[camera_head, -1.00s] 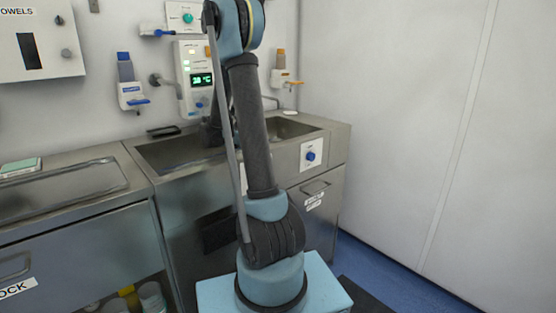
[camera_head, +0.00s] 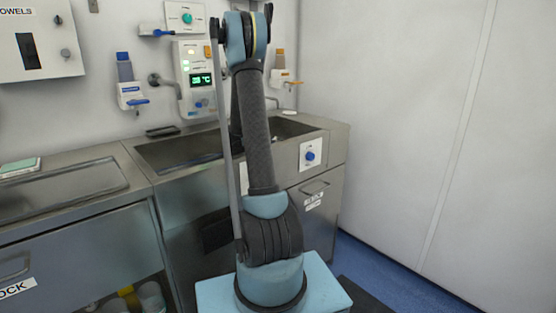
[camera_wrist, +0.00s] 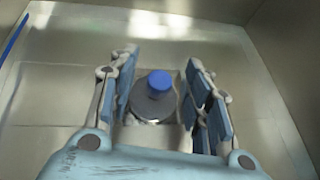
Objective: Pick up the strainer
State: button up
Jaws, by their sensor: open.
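The strainer (camera_wrist: 154,101) shows in the wrist view as a dark grey round piece with a blue knob on top. It sits on the metal floor of the sink (camera_wrist: 75,45). My gripper (camera_wrist: 160,66) is open, with one finger to the left of the strainer and one to the right. The strainer appears between the fingers, with gaps on both sides. I cannot tell how far above it the fingertips are. In the head view my arm reaches down into the sink (camera_head: 180,152), and the strainer and gripper are hidden there.
Metal sink walls (camera_wrist: 285,70) rise close on the right in the wrist view. A tap (camera_head: 163,83), a display panel (camera_head: 200,80) and dispensers (camera_head: 130,93) are on the wall behind the sink. A small dark dish (camera_head: 162,131) lies on the back rim.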

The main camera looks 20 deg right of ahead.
jog(key=shift+d+f, duration=0.15)
jog(key=shift+d, duration=0.15)
grip_shut()
